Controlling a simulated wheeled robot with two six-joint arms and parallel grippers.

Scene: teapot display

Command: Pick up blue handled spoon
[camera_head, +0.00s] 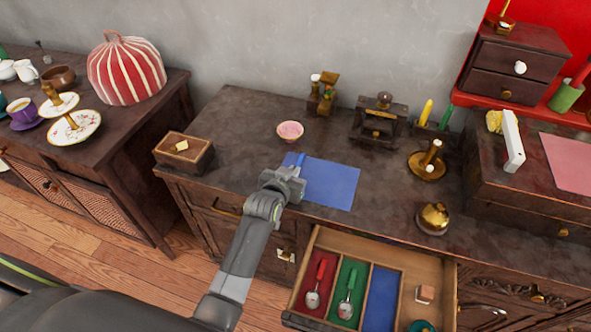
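A blue mat (335,185) lies on the dark cabinet top. A short blue piece, which looks like the spoon's blue handle (299,159), shows at the mat's far left edge, just beyond my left gripper. My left gripper (296,183) is low over the left part of the mat and hides the rest of the spoon. I cannot tell whether its fingers are closed on the spoon or whether they touch it. My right gripper is not in view.
An open drawer (425,260) below holds a red-handled spoon (314,292) and a green-handled spoon (346,300); its blue compartment (381,298) looks empty. A pink bowl (290,131), wooden box (184,152), brass bell (433,217) and candle holder (423,168) stand around the mat.

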